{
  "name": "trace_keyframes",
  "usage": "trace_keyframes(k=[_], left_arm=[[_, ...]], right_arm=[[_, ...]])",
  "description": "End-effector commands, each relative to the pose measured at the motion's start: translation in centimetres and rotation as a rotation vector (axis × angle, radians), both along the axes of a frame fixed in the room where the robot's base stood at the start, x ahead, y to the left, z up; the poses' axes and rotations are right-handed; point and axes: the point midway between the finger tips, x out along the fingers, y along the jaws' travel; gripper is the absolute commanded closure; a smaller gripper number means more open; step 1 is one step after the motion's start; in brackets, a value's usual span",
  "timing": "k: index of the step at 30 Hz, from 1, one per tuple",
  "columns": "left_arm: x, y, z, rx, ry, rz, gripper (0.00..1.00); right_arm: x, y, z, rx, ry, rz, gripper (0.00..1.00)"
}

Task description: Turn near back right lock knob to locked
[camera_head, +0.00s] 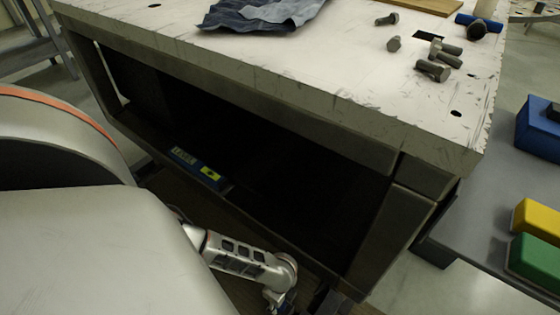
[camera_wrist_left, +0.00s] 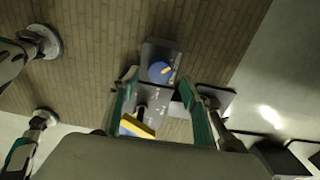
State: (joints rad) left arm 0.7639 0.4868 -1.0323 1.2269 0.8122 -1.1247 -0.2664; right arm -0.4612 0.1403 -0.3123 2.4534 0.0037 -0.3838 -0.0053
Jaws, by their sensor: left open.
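In the left wrist view, a round blue knob (camera_wrist_left: 157,72) with a yellow pointer mark sits on a dark grey plate (camera_wrist_left: 152,50), beyond my fingertips. A yellow bar with some blue below it (camera_wrist_left: 137,127) shows nearer, low between my fingers. I cannot tell which of the two is the near back right lock knob, nor whether either is locked. My left gripper (camera_wrist_left: 160,100) is open, its green-edged fingers apart on either side of the smaller parts. In the head view my left gripper (camera_head: 283,298) is small at the bottom edge, below the workbench front. My right gripper is not in view.
The workbench (camera_head: 330,110) has a dark open front with a blue labelled box (camera_head: 200,172) inside. Several bolts (camera_head: 433,70) and a dark cloth (camera_head: 262,14) lie on top. In the wrist view, round feet (camera_wrist_left: 42,42) stand around brown planks (camera_wrist_left: 95,75).

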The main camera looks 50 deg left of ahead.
Motion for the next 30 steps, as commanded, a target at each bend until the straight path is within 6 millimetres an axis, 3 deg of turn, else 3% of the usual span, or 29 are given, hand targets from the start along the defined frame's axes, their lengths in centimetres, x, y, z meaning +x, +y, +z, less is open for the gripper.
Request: trace_keyframes(k=[9,15,30], left_arm=[[0.0,0.1,5.0,0.000,-0.002,-0.003,0.53],[0.0,0.0,7.1,0.000,-0.001,-0.001,0.53],[0.0,0.0,7.6,0.000,0.000,0.000,0.53]], right_arm=[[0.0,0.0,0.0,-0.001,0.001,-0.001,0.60],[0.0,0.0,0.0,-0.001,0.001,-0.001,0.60],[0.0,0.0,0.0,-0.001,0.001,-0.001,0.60]])
